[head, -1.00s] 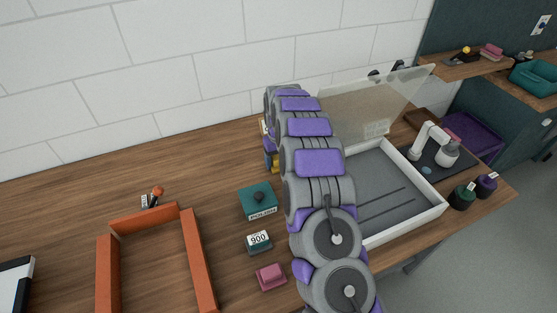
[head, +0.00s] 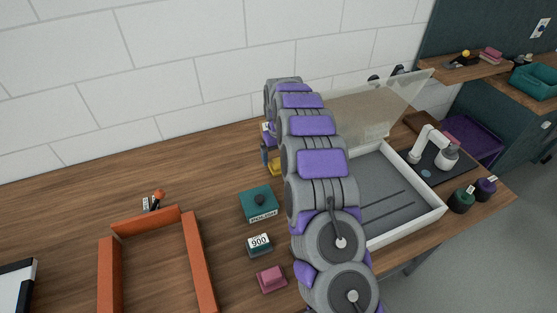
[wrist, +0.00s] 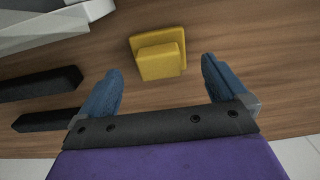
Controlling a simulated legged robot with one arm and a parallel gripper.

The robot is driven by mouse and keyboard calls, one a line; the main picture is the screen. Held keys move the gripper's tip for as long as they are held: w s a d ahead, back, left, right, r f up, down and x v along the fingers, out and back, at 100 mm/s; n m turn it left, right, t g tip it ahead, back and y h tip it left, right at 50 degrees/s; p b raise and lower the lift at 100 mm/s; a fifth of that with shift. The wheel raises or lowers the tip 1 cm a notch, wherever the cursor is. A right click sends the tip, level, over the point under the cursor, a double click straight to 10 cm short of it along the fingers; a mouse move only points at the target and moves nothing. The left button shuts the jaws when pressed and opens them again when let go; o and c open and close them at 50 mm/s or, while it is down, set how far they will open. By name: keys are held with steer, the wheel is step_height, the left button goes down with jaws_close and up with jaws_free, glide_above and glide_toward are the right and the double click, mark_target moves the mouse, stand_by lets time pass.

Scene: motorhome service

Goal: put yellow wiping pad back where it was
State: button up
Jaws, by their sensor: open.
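The yellow wiping pad (wrist: 158,57) lies on the wooden worktop in the wrist view, a square base with a smaller raised block. My gripper (wrist: 161,68) is open, with one blue finger on each side of the pad and a gap on both sides. No finger touches it in this view. In the head view a bit of the yellow pad (head: 277,167) shows beside my blue fingers (head: 266,156), near the wall. My arm hides most of the surroundings there.
A teal polisher block (head: 259,204), a grey 900 block (head: 259,245) and a pink block (head: 271,279) stand in a row left of my arm. An orange frame (head: 203,265) lies further left. A grey tray with white walls (head: 409,233) is to the right.

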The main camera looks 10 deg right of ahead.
mark_target(279, 160)
step_height(279, 160, up, 8)
steer(key=p, duration=0.2)
steer(key=s+a+r, duration=0.1)
steer(key=s+r, duration=0.8)
steer(key=s, duration=0.3)
steer(key=s+d+r+m+g, duration=0.1)
steer(key=s+r+m, duration=0.1)
steer(key=s, duration=3.7)
steer(key=shift+s+r+g, duration=0.3)
steer(key=shift+r+g, duration=0.1)
steer(key=shift+d, duration=0.1)
